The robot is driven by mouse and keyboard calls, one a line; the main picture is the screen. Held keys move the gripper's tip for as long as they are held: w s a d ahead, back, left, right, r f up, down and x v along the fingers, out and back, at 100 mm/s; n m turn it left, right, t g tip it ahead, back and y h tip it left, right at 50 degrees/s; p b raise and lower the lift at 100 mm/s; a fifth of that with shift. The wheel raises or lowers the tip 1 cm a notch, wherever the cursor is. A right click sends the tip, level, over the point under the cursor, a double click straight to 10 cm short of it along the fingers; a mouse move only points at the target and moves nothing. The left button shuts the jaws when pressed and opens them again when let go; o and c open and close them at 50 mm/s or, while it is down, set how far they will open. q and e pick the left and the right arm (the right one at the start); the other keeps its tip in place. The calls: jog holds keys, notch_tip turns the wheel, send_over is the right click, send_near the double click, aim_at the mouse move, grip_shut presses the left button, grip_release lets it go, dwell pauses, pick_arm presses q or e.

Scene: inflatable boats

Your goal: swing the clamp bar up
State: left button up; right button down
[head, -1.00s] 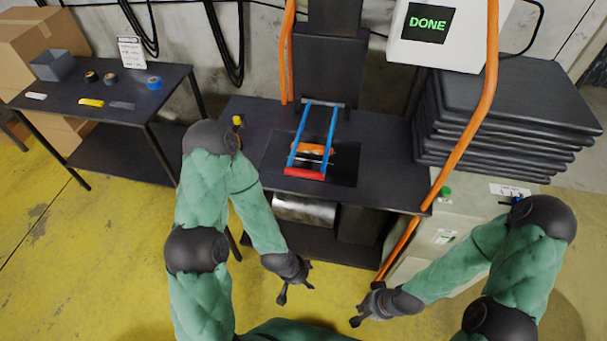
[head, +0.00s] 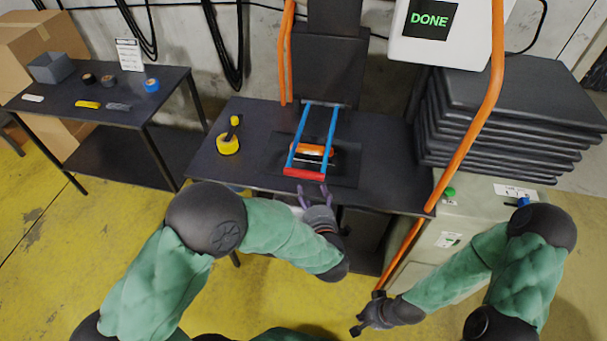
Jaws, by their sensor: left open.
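The clamp bar has two blue side arms (head: 330,132) and a red front handle (head: 303,173). It lies lowered over an orange piece (head: 313,151) on the dark bench, with its rear end at a grey crossbar (head: 325,103). My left gripper (head: 313,189) is open and empty at the bench's front edge. Its fingers point up toward the red handle, just below and right of it in the picture, and appear apart from it. My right gripper (head: 367,312) looks open and empty, low in front of the bench.
A yellow roll (head: 228,144) sits on the bench (head: 385,150) left of the clamp. Orange tubes (head: 468,130) rise at both sides. A screen (head: 430,20) reads DONE. Black sheets (head: 520,120) are stacked at right. A side table (head: 55,115) stands at left.

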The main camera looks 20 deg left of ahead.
aim_at(304, 175)
pick_arm(q)
jog(key=shift+n+y, duration=0.4)
jog(key=shift+n, duration=0.1)
jog(key=b+x, duration=0.1)
jog(key=x, duration=0.5)
jog(key=b+x, duration=0.1)
jog(key=x, duration=0.2)
jog(key=shift+w+a+r+b, duration=0.1)
jog(key=shift+a+r+b, duration=0.1)
jog(key=shift+r+b, duration=0.15)
jog(key=shift+w+a, duration=0.25)
jog(key=shift+w, duration=0.25)
grip_shut()
